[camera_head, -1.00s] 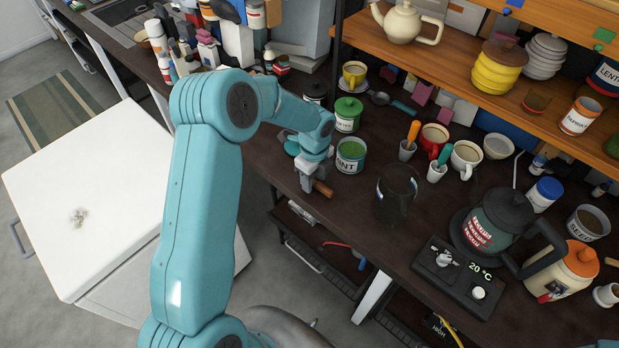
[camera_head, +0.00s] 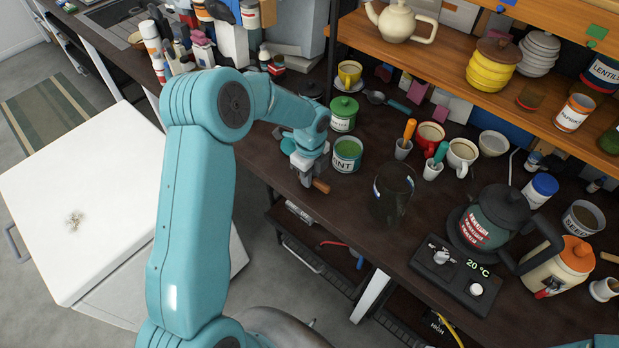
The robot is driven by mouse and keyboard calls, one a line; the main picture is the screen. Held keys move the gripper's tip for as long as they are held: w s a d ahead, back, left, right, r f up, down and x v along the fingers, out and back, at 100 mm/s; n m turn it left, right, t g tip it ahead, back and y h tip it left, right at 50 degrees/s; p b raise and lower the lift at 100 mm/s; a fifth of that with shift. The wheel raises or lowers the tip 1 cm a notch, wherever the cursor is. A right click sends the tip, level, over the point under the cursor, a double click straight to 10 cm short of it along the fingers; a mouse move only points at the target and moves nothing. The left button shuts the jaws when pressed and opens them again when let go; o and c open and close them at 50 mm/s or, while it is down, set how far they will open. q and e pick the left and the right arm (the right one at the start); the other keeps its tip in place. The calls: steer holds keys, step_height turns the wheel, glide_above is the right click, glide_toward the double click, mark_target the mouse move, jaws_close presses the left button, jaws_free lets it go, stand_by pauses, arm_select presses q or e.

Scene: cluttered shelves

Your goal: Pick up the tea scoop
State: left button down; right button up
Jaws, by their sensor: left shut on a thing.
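My left arm comes in over the dark counter from the left. My left gripper (camera_head: 307,180) is low at the counter's front edge, in front of the green tin marked MINT. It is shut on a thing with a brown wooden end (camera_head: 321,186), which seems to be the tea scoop. Only this end sticks out to the right of the jaws; the rest is hidden by the gripper. I cannot tell whether it is clear of the counter. My right gripper is not in view.
The MINT tin (camera_head: 347,154) stands close behind my gripper, with a green lidded jar (camera_head: 343,114) farther back. A dark glass jar (camera_head: 393,190) is to the right. A teal-handled spoon (camera_head: 375,97) lies at the back. The kettle (camera_head: 493,218) stands farther right.

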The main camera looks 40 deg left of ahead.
arm_select(q)
step_height(320, 180, up, 19)
steer(key=b, duration=0.1)
steer(key=shift+f, duration=0.15)
